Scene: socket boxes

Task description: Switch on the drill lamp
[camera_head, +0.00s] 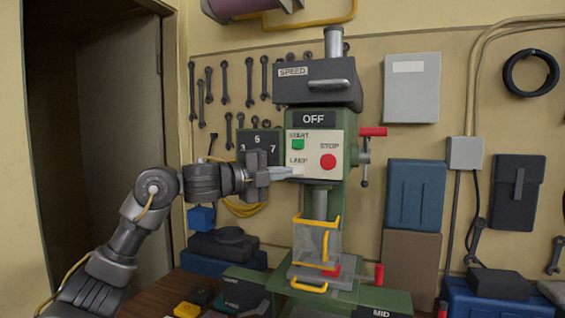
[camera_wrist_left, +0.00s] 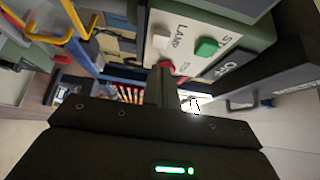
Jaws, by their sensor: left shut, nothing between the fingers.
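The green drill press (camera_head: 329,192) stands at the middle, with a pale control panel (camera_head: 336,143) under an "OFF" sign. The panel has a green START button (camera_head: 298,144), a red STOP button (camera_head: 328,162) and a LAMP label at lower left. In the left wrist view, a small white lamp switch (camera_wrist_left: 161,42) shows beside the LAMP label, near the green button (camera_wrist_left: 206,47). My left gripper (camera_head: 289,173) is shut and empty, its tips at the panel's lower left by the lamp switch. I cannot tell whether they touch it. My right gripper is not in view.
A black numbered board (camera_head: 258,147) stands just left of the panel, behind my gripper. A red-tipped lever (camera_head: 372,132) sticks out right of the panel. A yellow-edged guard (camera_head: 317,240) hangs below. Blue and grey boxes (camera_head: 415,194) stand to the right.

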